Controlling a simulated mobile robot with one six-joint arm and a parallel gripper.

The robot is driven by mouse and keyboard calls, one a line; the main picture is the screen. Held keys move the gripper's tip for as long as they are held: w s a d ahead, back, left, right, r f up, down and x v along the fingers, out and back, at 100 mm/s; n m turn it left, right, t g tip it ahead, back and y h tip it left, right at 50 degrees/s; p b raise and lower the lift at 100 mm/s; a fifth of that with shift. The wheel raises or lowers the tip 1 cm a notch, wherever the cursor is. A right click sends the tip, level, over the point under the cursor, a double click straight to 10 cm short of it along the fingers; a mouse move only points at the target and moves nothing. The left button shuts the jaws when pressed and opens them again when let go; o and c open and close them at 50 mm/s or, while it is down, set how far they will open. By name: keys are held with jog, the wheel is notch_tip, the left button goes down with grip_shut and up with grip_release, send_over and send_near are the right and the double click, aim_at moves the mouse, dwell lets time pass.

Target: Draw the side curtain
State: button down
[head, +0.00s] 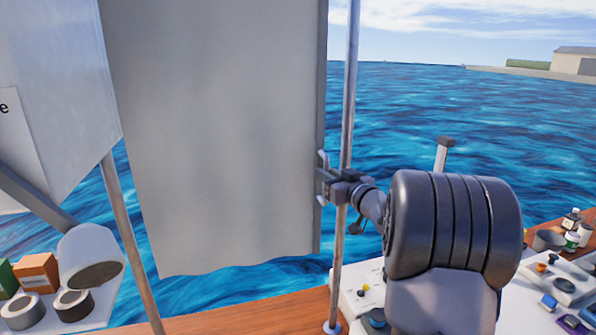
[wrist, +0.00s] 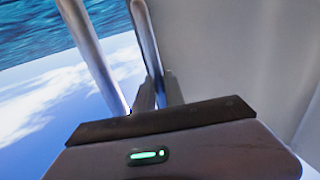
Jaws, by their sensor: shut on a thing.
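The side curtain (head: 220,140) is a grey sheet hanging from above the frame, with its wavy lower edge over the water. A darker strip runs down its right edge, with a small pale handle (head: 322,165) on it. My gripper (head: 322,185) is shut on this handle, beside the metal pole (head: 350,90). In the wrist view the fingers (wrist: 158,92) point up toward the curtain's edge, and the curtain (wrist: 235,60) fills the right side. The grip itself is small and partly hidden by the gripper body.
Another post (head: 127,235) stands left of the curtain's lower part. A wooden ledge (head: 250,312) runs below. Bottles and small parts lie on the right worktop (head: 525,285). Open water lies beyond.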

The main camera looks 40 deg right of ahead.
jog(key=shift+s+d+r+p, duration=0.1)
jog(key=shift+s+d+p, duration=0.15)
jog(key=shift+d, duration=0.65)
jog(key=shift+s+d+p, duration=0.15)
jog(key=shift+s+d, duration=0.2)
jog(key=shift+d, duration=0.55)
jog(key=c, duration=1.4)
grip_release()
jog(key=shift+w, duration=0.1)
jog(key=s+a, duration=0.2)
jog(key=s, duration=1.5)
jog(key=shift+s+b, duration=0.2)
jog(key=shift+b, duration=0.25)
jog(key=shift+w+a, duration=0.1)
